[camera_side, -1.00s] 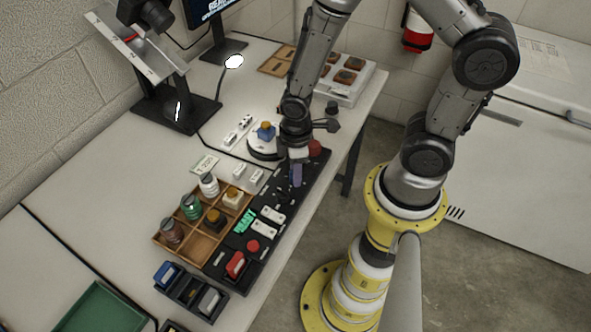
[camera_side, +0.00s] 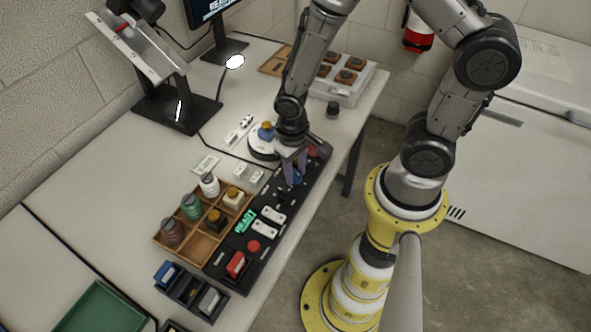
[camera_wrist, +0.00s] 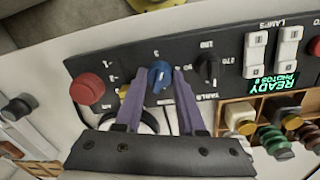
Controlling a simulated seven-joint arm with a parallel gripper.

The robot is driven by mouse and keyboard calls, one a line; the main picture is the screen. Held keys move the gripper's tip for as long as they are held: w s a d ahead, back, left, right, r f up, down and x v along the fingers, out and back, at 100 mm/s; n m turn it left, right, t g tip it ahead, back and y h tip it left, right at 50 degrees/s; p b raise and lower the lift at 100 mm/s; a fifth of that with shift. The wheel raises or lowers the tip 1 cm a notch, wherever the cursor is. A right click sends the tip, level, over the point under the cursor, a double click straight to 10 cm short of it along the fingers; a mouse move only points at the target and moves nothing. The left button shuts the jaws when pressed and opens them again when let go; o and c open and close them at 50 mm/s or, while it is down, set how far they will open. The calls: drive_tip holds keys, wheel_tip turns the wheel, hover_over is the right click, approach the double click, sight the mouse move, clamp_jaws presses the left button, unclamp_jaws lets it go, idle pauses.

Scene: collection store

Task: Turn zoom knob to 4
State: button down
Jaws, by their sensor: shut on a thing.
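The control panel (camera_wrist: 115,58) is a long black strip along the bench's edge. Its blue knob (camera_wrist: 160,79), which I take to be the zoom knob, sits in the middle of the wrist view, with a "3" printed above it. Its pointer and other marks are too small or covered to read surely. My gripper (camera_wrist: 159,70) has its two purple fingers on either side of the blue knob, shut on it. In the side view my gripper (camera_side: 294,182) reaches down to the panel and hides most of the knob.
A black knob (camera_wrist: 207,68) marked TABLE sits close to the right finger, and a red button (camera_wrist: 87,89) lies to the left. White lamp switches (camera_wrist: 255,54) and a green READY display (camera_wrist: 272,88) are further right. A wooden tray (camera_side: 201,246) of bottles stands beside the panel.

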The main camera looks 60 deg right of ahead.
drive_tip(key=m, duration=0.6)
drive_tip(key=shift+w, duration=0.1)
drive_tip(key=m, duration=0.6)
drive_tip(key=shift+m, duration=0.3)
idle(0.3)
drive_tip(key=c, duration=0.5)
unclamp_jaws()
drive_tip(key=shift+r, duration=0.1)
drive_tip(key=r, duration=1.3)
drive_tip(key=shift+w+r, duration=0.3)
drive_tip(key=shift+r, duration=0.05)
